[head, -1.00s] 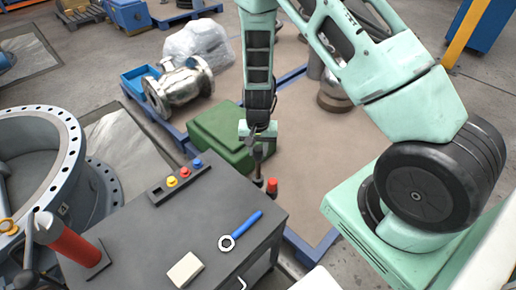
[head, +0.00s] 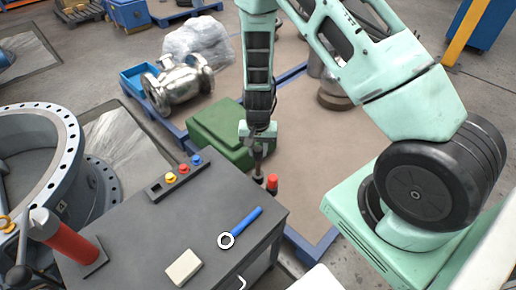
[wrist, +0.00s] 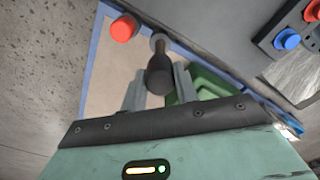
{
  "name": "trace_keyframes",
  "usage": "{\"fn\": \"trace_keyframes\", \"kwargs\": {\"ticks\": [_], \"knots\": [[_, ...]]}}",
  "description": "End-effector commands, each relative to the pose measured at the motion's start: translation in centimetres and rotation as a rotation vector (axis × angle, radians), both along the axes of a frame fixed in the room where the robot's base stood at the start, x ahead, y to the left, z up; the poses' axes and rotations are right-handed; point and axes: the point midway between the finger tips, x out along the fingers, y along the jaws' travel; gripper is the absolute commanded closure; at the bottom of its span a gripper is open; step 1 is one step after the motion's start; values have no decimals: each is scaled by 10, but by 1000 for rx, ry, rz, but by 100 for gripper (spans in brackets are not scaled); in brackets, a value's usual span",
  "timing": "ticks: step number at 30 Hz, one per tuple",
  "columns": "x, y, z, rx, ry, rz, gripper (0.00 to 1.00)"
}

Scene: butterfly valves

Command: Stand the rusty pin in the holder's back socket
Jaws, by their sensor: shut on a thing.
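My gripper (head: 258,143) points down just beyond the far right edge of the grey cart. It is shut on a dark brown, rusty-looking pin (head: 258,157), which hangs roughly upright below the fingers. In the wrist view the pin (wrist: 160,72) sits between the two finger pads of my gripper (wrist: 158,82). A round grey part (wrist: 158,42) shows at the pin's far end; I cannot tell whether it is a socket or whether the pin is in it. A red-capped piece (head: 272,181) stands close beside the pin, also in the wrist view (wrist: 123,28). The holder's sockets are not clearly visible.
The cart top (head: 215,210) carries a button strip (head: 178,177), a blue ring wrench (head: 241,228), a pale block (head: 183,267) and a red cylinder (head: 66,240). A green case (head: 215,135) lies behind the gripper. A large flanged ring (head: 40,170) stands left.

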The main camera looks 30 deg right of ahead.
Motion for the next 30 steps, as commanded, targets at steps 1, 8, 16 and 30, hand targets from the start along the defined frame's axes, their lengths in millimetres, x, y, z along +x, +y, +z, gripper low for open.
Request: {"fn": "trace_keyframes", "kwargs": {"ticks": [1, 8, 16, 30], "knots": [[0, 0, -3, 0, 0, 0, 93], [0, 0, -9, -1, -1, 0, 93], [0, 0, -17, -1, -1, 0, 93], [1, 0, -30, -1, -1, 0, 93]]}}
